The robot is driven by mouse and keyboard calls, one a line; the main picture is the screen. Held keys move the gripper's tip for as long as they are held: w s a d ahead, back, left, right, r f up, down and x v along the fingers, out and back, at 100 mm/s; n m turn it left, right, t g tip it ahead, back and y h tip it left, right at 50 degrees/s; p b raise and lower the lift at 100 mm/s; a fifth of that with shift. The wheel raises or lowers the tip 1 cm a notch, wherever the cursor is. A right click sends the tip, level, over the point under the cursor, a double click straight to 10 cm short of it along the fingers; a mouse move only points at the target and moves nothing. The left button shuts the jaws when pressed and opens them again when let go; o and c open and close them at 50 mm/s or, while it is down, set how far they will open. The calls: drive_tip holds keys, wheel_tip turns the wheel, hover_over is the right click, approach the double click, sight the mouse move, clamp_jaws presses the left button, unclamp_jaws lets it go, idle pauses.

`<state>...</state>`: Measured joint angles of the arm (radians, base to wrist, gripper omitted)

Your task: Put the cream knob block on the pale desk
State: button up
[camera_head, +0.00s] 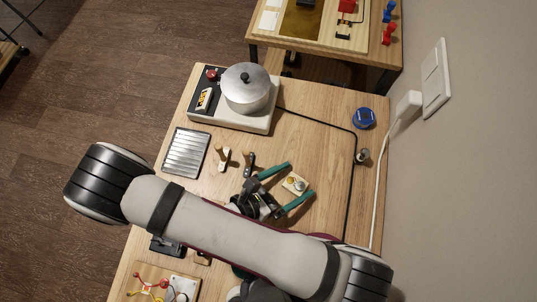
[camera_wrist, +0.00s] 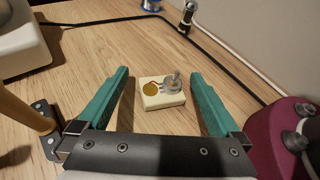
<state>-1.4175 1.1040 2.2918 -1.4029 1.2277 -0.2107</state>
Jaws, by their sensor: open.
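The cream knob block (camera_head: 295,184) is a small square block with a round gold disc and a metal knob post on top. It lies on the pale wooden desk (camera_head: 320,130). In the wrist view the cream knob block (camera_wrist: 161,93) sits between and a little ahead of the green fingers. My gripper (camera_head: 291,183) is open, with one finger on each side of the block and a gap on both sides. In the wrist view my gripper (camera_wrist: 160,90) holds nothing.
A hot plate (camera_head: 215,110) with a lidded pot (camera_head: 246,88) stands at the back left. A ridged metal tray (camera_head: 186,152) and small wooden-handled tools (camera_head: 222,157) lie to the left. A blue spool (camera_head: 364,118) and a black cable (camera_head: 352,180) are at right. A dark red object (camera_wrist: 285,140) is close at right in the wrist view.

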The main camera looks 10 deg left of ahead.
drive_tip(key=v, duration=1.1)
drive_tip(key=shift+s+a+r, duration=0.2)
drive_tip(key=w+d+r+m+g+y, duration=0.1)
drive_tip(key=d+r+m+g+y, duration=0.4)
drive_tip(key=m, duration=1.1)
drive_tip(key=w+d+r+m+g+y, duration=0.1)
drive_tip(key=d+r+m+g+y, duration=0.4)
drive_tip(key=m, duration=1.1)
drive_tip(key=d+r, duration=0.3)
drive_tip(key=r, duration=0.3)
drive_tip(key=shift+r+m+g+y, duration=0.25)
drive_tip(key=shift+m+g+y, duration=0.05)
drive_tip(key=shift+m+y, duration=0.1)
drive_tip(key=shift+d+r+m, duration=0.15)
drive_tip(key=shift+r+m, duration=0.05)
drive_tip(key=shift+m, duration=0.4)
drive_tip(key=shift+c, duration=0.8)
